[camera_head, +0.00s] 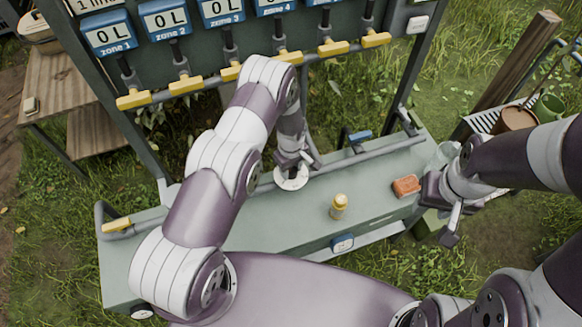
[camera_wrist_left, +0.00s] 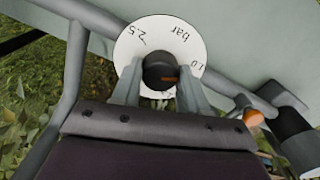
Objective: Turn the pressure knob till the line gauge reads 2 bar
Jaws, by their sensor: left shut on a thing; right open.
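The pressure knob (camera_wrist_left: 161,73) is dark, with an orange mark on its lower side. Around it is a white dial plate (camera_wrist_left: 132,40) printed 2.5, bar and 1.0; the plate also shows in the head view (camera_head: 292,182). My left gripper (camera_wrist_left: 158,92) has its fingers on both sides of the knob and is shut on it. In the head view my left gripper (camera_head: 291,162) hides most of the knob. I cannot make out a line gauge reading; a cut-off white label (camera_head: 95,4) reads "line". My right gripper (camera_head: 441,212) is open, off the bench's right end.
A small yellow-capped bottle (camera_head: 338,207) and an orange-red block (camera_head: 406,186) stand on the green bench (camera_head: 285,228). Yellow-handled valves (camera_head: 186,84) hang under blue zone displays (camera_head: 165,18). A pipe runs along the bench behind the dial.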

